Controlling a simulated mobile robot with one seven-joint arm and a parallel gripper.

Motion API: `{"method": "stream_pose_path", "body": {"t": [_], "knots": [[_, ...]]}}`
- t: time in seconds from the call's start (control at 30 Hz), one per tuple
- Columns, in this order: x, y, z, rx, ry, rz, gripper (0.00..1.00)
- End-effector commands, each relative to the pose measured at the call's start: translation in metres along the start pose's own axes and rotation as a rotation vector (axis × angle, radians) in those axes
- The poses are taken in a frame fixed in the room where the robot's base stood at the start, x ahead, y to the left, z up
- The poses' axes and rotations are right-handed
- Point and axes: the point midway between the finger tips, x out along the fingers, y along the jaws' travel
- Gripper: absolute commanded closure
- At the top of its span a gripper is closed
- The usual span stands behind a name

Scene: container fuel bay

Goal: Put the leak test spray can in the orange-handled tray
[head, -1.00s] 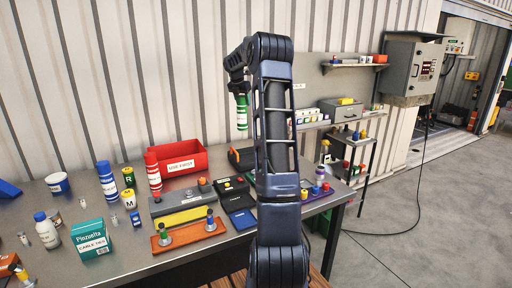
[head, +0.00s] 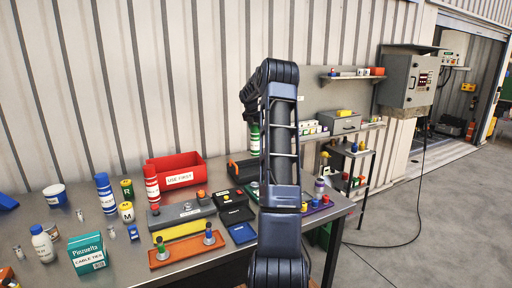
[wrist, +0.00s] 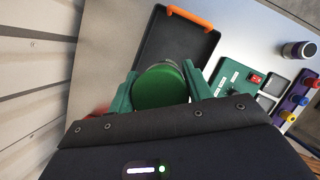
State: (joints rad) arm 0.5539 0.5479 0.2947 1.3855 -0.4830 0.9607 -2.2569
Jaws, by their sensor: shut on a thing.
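My gripper (wrist: 162,86) is shut on the leak test spray can. In the wrist view the can's round green end (wrist: 160,86) sits between the two green fingers. In the head view the green-and-white can (head: 254,140) hangs upright below my wrist, partly hidden by my arm. The orange-handled tray is dark and shallow; its bare floor (wrist: 172,48) shows just beyond the can in the wrist view, with the orange handle (wrist: 190,19) at its far end. The can's image overlaps the tray's near part; the height between them is unclear. In the head view the tray (head: 240,170) is partly hidden behind my arm.
A red bin (head: 178,170) marked "USE FIRST" and a red-and-white can (head: 151,186) stand left of the tray. A green panel with a red switch (wrist: 240,85) lies right of it. The corrugated wall (wrist: 35,80) is close behind the bench.

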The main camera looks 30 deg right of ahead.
Motion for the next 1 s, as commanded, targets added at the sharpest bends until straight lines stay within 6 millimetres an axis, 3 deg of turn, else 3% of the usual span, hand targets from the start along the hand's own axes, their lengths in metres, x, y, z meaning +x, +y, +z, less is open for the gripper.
{"method": "stream_pose_path", "body": {"t": [0.23, 0.57, 0.8, 1.0], "knots": [[0.042, 0.0, -0.018, -0.001, 0.001, -0.001, 1.0], [0.062, 0.0, -0.026, -0.001, 0.0, 0.0, 1.0], [0.09, 0.0, -0.037, -0.002, -0.001, 0.0, 1.0], [0.093, 0.001, -0.038, 0.0, -0.001, 0.001, 1.0]]}}
